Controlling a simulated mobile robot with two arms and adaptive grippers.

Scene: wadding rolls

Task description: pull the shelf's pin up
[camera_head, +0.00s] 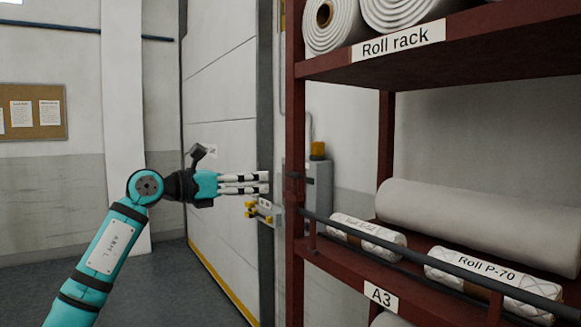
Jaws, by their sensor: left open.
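The dark retaining bar (400,245) runs from the post along the shelf's front edge. My right gripper is not in view.
Behind the bar lie Roll P-70 (490,272), a smaller labelled roll (368,232) and a large grey roll (470,217). The A3 shelf (340,262) is red. A yellow latch (258,210) shows below my fingers, by the pale door (220,110). Floor at left is clear.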

